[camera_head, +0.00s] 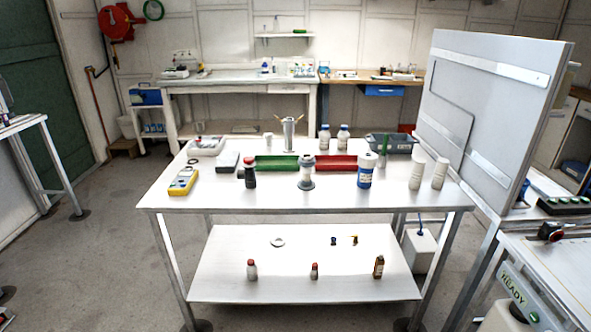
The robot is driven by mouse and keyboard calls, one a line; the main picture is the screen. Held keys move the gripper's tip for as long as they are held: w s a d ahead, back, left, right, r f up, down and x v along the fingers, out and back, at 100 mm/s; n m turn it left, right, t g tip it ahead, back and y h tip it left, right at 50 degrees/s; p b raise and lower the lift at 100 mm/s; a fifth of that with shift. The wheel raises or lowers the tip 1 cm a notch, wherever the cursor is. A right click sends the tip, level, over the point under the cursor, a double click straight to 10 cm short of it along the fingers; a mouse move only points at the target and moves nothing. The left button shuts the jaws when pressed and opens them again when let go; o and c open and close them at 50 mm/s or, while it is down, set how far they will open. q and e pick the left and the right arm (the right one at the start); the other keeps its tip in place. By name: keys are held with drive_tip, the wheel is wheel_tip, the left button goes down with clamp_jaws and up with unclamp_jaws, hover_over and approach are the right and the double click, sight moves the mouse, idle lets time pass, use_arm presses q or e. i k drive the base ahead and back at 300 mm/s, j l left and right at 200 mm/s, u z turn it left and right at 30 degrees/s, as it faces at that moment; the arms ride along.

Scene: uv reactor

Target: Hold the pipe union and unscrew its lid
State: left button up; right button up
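A grey, flanged, upright piece that looks like the pipe union (306,173) stands near the middle of the white table (230,197). Its top is a wider grey cap, which I take to be the lid, and it sits on the body. A dark bottle with a red cap (249,172) stands to its left, and a blue and white container (366,171) stands to its right. Neither of my grippers shows in the head view.
A green tray (277,163) and a red tray (337,163) lie just behind the union. A metal vessel (289,135) stands farther back. Two white bottles (416,174) stand at right, beside a large upright panel (478,110). The table's front strip is clear.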

sight(305, 183)
drive_tip(key=i+j+z, duration=0.25)
drive_tip(key=i+j, duration=0.15)
drive_tip(key=i+j+z, duration=0.25)
drive_tip(key=i+j, duration=0.25)
drive_tip(key=i, duration=0.05)
